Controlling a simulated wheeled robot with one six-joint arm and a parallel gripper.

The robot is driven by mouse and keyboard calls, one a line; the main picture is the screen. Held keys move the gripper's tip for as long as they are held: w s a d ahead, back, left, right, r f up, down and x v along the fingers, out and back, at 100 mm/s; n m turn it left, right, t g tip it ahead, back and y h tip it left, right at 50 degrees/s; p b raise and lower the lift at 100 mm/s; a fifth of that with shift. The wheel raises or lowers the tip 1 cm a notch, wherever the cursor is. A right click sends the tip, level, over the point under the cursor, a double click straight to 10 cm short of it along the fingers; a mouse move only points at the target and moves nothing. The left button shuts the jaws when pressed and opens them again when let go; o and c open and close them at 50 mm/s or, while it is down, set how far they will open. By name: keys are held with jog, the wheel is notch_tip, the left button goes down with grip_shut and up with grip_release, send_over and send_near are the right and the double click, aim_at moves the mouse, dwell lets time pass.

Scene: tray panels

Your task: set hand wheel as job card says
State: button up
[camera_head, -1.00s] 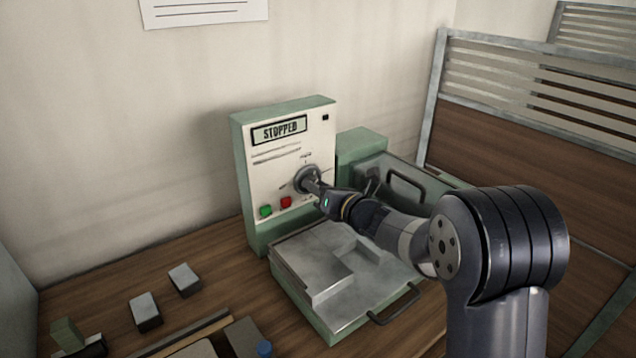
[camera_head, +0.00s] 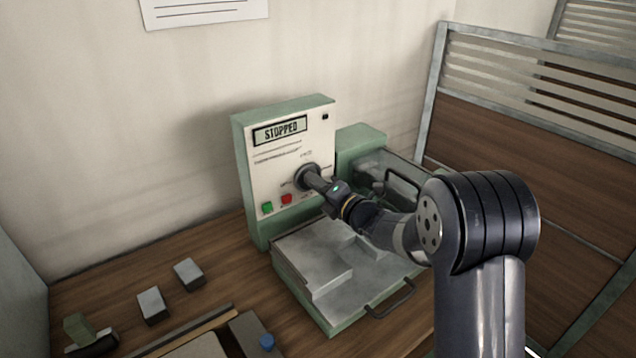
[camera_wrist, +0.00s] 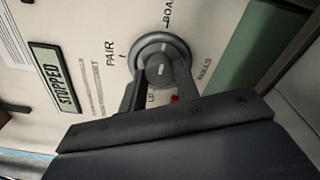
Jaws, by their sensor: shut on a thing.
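The grey round hand wheel (camera_head: 306,176) is on the cream front panel of a green machine (camera_head: 243,180). My gripper (camera_head: 316,183) reaches it from the right in the head view. In the wrist view my gripper (camera_wrist: 158,84) has a finger on either side of the wheel's hub (camera_wrist: 160,70) and is shut on it. The hub bears a short pale mark. The display (camera_head: 280,130) reads "STOPPED".
Green (camera_head: 267,208) and red (camera_head: 287,199) buttons sit below the wheel. A metal tray (camera_head: 330,330) with a handle lies in front. Small blocks (camera_head: 188,274) stand on the wooden table at left. A sheet (camera_head: 205,12) on the wall has unreadable lines. A slatted partition (camera_head: 530,140) is at right.

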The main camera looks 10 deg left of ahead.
jog(key=shift+f, duration=0.1)
dwell(0.3)
jog(key=o, duration=1)
jog(key=b+v, duration=0.1)
jog(key=v, duration=0.9)
jog(key=shift+s+d, duration=0.25)
jog(key=shift+d, duration=0.05)
jog(key=x, duration=1.1)
jog(key=shift+p, duration=0.4)
jog(key=shift+d, duration=0.1)
